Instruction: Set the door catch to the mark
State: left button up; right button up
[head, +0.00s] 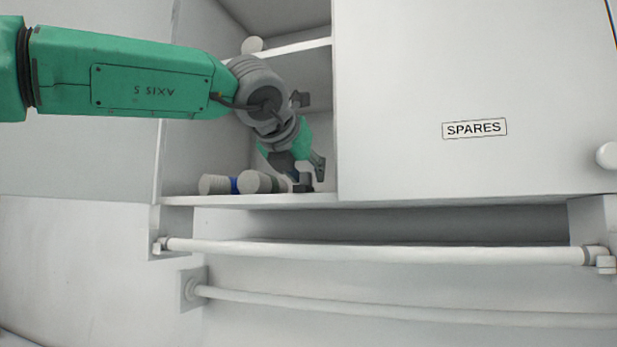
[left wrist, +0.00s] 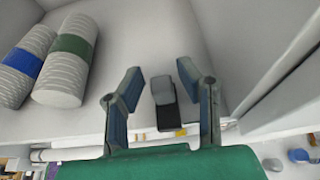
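A white cabinet has a door labelled SPARES (head: 474,128), with the left bay uncovered. My left gripper (head: 302,172) reaches down inside this bay, close to the door's left edge. In the left wrist view its two fingers (left wrist: 160,92) stand apart. A small grey block on a dark base, which looks like the catch (left wrist: 163,98), lies between them near the cabinet's front edge. I cannot make out the mark clearly. My right gripper is in neither view.
Two ribbed rolls, one with a blue band (left wrist: 22,62) and one with a green band (left wrist: 70,52), lie on the bay floor left of the gripper. A shelf board (head: 300,47) is above. White rails (head: 380,252) run below the cabinet. A round knob (head: 607,155) is on the right.

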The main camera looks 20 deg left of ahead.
pick_arm(q)
jog(key=shift+w+f, duration=0.2)
jog(key=shift+w, duration=0.25)
jog(key=shift+s+r, duration=0.2)
jog(key=shift+s, duration=0.2)
jog(key=v, duration=1)
jog(key=shift+s+a, duration=0.2)
jog(key=shift+s, duration=0.15)
jog(key=shift+r, duration=0.15)
